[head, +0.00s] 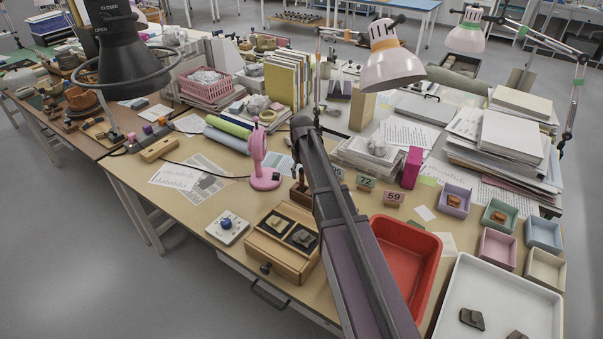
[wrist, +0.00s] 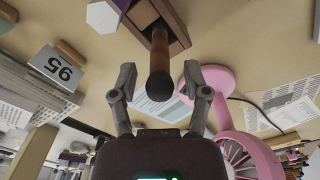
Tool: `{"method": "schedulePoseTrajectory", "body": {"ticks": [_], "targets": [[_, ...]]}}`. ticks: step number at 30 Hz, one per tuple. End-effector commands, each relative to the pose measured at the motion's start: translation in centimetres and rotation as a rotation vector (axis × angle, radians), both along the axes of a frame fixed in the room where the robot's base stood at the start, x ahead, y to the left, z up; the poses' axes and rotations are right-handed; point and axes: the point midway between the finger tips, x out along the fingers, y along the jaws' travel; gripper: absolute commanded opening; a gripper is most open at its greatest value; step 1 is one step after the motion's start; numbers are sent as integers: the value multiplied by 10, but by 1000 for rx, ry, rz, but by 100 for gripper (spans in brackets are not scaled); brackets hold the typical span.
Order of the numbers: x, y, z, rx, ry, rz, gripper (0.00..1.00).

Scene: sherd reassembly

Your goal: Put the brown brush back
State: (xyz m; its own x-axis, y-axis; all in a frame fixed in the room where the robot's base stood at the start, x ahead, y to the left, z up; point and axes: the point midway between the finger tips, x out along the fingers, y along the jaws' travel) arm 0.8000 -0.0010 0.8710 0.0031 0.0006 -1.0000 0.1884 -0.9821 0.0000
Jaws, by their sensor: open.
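In the wrist view, a brown cylinder with a dark rounded end (wrist: 159,62), which looks like the brown brush's handle, sticks out of a small wooden holder (wrist: 178,22). My gripper (wrist: 159,78) is open, with one finger on each side of the dark end and visible gaps between. It holds nothing. In the head view, the wooden holder (head: 300,193) stands on the table just left of my arm, with a dark upright piece in it. My arm hides part of that area, and the brush's bristles are not visible.
A pink fan (head: 263,165) stands close to the left of the holder; it also shows in the wrist view (wrist: 222,125). A wooden box with dark pads (head: 282,243), a red tray (head: 407,252) and number tags (head: 393,198) are nearby. A lamp (head: 390,62) hangs behind.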

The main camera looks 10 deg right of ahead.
Motion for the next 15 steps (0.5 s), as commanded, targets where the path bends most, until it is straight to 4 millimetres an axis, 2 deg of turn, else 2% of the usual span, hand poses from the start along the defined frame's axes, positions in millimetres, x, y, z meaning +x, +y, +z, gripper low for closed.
{"method": "schedulePoseTrajectory", "body": {"ticks": [1,15], "targets": [[0,0,8,0,0,0,61],[0,0,47,0,0,0,61]]}}
